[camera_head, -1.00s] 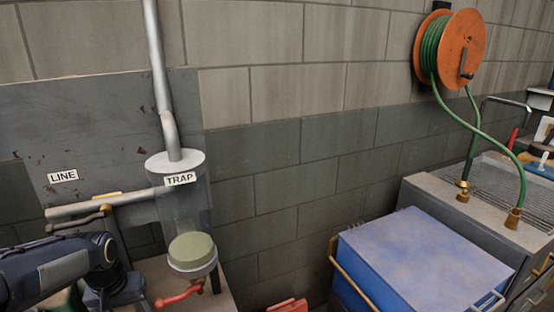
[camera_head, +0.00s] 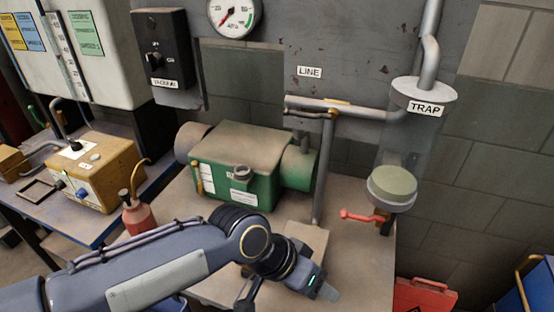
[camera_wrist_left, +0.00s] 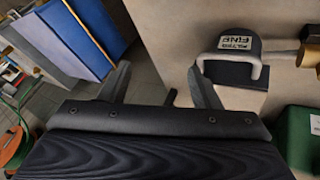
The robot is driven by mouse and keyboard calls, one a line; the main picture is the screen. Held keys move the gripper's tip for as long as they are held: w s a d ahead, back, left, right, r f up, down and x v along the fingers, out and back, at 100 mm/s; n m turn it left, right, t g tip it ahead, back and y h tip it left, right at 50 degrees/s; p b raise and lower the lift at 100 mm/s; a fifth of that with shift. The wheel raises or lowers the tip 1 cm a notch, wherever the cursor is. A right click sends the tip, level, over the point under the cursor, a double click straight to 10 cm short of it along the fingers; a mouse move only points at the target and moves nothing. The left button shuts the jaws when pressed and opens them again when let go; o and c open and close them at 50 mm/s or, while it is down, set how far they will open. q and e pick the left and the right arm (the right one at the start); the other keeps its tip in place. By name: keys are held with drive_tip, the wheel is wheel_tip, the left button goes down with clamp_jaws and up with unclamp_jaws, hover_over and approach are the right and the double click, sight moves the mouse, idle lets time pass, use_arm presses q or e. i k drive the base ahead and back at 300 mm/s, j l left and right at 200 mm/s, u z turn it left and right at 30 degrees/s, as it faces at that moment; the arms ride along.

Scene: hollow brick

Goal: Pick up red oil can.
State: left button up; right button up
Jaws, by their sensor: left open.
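The red oil can (camera_head: 139,218) stands upright at the left edge of the workbench in the head view, with a thin curved spout. My left arm passes in front of its base. My left gripper (camera_head: 325,287) is beyond the forearm, well to the right of the can and near the bench front. In the left wrist view the two fingers (camera_wrist_left: 160,85) are spread apart with nothing between them. The oil can does not show in that view. My right gripper is not in view.
A green pump (camera_head: 240,160) sits on the bench behind my arm. A trap vessel (camera_head: 395,185) with a red valve handle stands on the right. A yellow-brown box (camera_head: 98,170) lies on the blue table (camera_head: 85,228) at left. A red case (camera_head: 424,297) is at lower right.

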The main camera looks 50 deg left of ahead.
sight(138, 218)
drive_tip(key=k+j+u, duration=0.1)
drive_tip(key=k+u, duration=0.15)
drive_tip(key=k, duration=0.4)
drive_tip(key=i+l+u, duration=0.15)
drive_tip(key=u, duration=2.25)
drive_tip(key=k+l+u, duration=0.1)
drive_tip(key=l, duration=0.2)
drive_tip(key=l+u, duration=0.1)
drive_tip(key=l, duration=0.25)
drive_tip(key=k+l+u, duration=0.1)
drive_tip(key=l, duration=0.2)
drive_tip(key=i+j+z, duration=0.4)
drive_tip(key=j, duration=0.25)
drive_tip(key=i+j+z, duration=0.2)
drive_tip(key=j, duration=0.15)
drive_tip(key=i+j+z, duration=0.2)
drive_tip(key=j, duration=0.2)
